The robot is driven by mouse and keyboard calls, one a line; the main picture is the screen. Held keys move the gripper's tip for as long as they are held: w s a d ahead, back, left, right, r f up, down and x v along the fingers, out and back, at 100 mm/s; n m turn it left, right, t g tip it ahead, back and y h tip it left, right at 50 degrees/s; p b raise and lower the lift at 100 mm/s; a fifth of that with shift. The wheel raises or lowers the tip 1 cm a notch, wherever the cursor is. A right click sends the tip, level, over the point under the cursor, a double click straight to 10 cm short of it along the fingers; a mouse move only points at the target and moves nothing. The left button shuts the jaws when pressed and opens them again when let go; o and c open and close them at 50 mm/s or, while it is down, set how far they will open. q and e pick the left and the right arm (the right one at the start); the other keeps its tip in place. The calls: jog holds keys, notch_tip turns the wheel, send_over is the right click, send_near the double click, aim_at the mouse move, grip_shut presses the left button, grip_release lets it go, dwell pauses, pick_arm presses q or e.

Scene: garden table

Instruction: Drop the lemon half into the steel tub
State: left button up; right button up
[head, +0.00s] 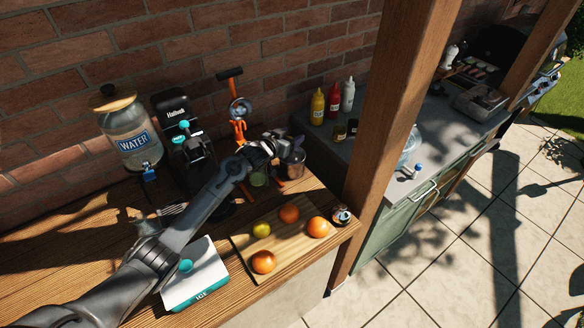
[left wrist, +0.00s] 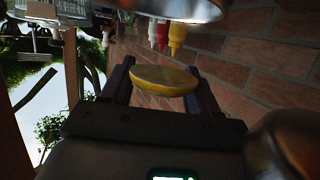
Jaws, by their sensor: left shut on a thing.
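My left gripper (head: 291,146) reaches over the back right part of the wooden table. In the left wrist view, its two dark fingers are shut on a yellow lemon half (left wrist: 163,80), with the cut face showing. In the head view I cannot make out the lemon half. The steel tub (head: 294,168) appears as a grey metal cylinder just below the gripper, partly hidden by it. A shiny metal rim (left wrist: 165,9), probably the tub, crosses the top of the left wrist view, apart from the lemon half. My right gripper is not in view.
A cutting board (head: 285,262) holds oranges and a yellow-green fruit. An orange-handled press (head: 238,112) stands behind my arm, a black machine (head: 178,120) and water jar (head: 130,125) farther left. A white ice box (head: 197,283) is in front. A wooden post (head: 390,110) rises at right.

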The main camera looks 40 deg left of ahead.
pick_arm(q)
jog(key=o, duration=1.1)
jog(key=shift+o, duration=0.2)
jog(key=p+v, duration=0.1)
jog(key=v, duration=0.9)
jog(key=shift+s+r, duration=0.15)
jog(key=shift+s, duration=0.25)
